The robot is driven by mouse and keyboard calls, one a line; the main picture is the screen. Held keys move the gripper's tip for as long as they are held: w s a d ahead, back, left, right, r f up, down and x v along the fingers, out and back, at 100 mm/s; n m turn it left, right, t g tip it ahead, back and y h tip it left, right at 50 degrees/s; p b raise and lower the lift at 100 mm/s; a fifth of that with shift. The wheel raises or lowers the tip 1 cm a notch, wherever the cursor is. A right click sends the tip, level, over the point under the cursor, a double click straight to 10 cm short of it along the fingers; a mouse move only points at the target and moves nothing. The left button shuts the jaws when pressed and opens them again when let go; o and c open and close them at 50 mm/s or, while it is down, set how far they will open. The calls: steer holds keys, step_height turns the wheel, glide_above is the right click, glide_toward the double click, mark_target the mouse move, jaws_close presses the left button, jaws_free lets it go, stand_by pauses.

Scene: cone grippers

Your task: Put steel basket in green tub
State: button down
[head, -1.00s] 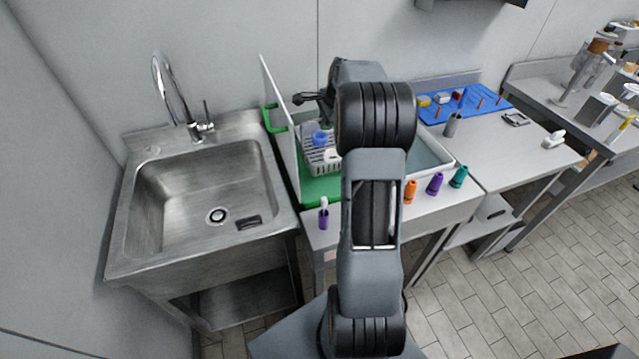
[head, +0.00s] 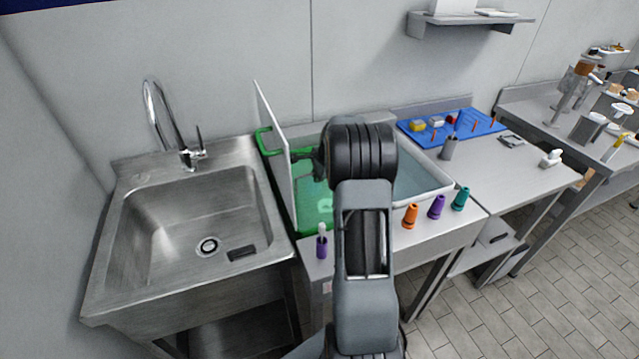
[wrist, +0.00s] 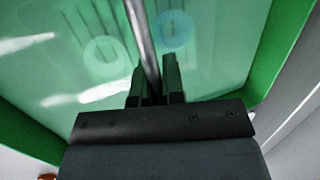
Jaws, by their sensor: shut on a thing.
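The green tub (head: 310,208) stands right of the sink, behind a white upright panel, with clear green liquid inside. My gripper (wrist: 155,88) is over the tub and shut on the thin metal handle of the steel basket (wrist: 143,40). In the wrist view the basket's slotted body shows faintly through the green liquid below the jaws. A pale ring (wrist: 105,55) and a blue ring (wrist: 174,30) show blurred in it. In the head view my arm and the panel hide most of the basket. I cannot tell whether it touches the tub's floor.
The white panel (head: 276,150) rises close at the tub's left. A pale basin (head: 425,180) lies to the right. A purple bottle (head: 322,242) stands in front.

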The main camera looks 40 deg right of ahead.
mark_target(319, 199)
steer(key=shift+f, duration=1.5)
steer(key=shift+f, duration=0.15)
steer(key=c, duration=1.2)
jaws_free()
steer(key=v, duration=1.2)
